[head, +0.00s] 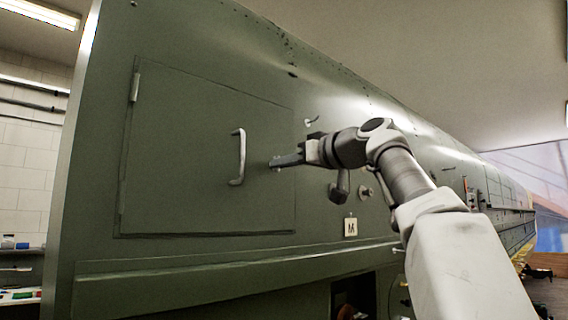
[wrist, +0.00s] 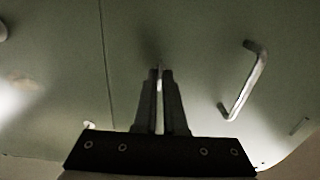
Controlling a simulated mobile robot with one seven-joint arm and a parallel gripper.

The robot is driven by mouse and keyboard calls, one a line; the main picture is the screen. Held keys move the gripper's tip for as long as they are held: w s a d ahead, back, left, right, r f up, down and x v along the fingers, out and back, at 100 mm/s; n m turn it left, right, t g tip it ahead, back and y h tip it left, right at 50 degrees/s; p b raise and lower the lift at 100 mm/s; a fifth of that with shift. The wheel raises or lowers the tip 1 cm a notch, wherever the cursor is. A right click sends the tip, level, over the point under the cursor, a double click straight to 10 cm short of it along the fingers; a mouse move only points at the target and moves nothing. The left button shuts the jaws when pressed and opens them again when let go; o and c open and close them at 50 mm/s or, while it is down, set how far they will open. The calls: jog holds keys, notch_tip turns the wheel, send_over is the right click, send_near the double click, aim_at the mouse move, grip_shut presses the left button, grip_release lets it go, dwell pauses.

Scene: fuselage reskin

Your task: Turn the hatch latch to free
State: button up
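The green hatch (head: 190,130) is flush in the fuselage side, with a pale D-shaped handle (head: 238,157) near its right edge. The handle also shows in the wrist view (wrist: 243,82).
A small lever fitting (head: 312,121) and a round knob (head: 366,192) sit on the skin right of the hatch. A placard marked M (head: 350,227) is below my wrist. A ledge (head: 200,265) runs under the hatch. Shelves (head: 20,270) stand at the far left.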

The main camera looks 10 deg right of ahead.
jog(key=o, duration=0.4)
jog(key=b+v, duration=0.4)
jog(key=v, duration=1.3)
jog(key=shift+s+d, duration=0.1)
jog(key=shift+s, duration=0.15)
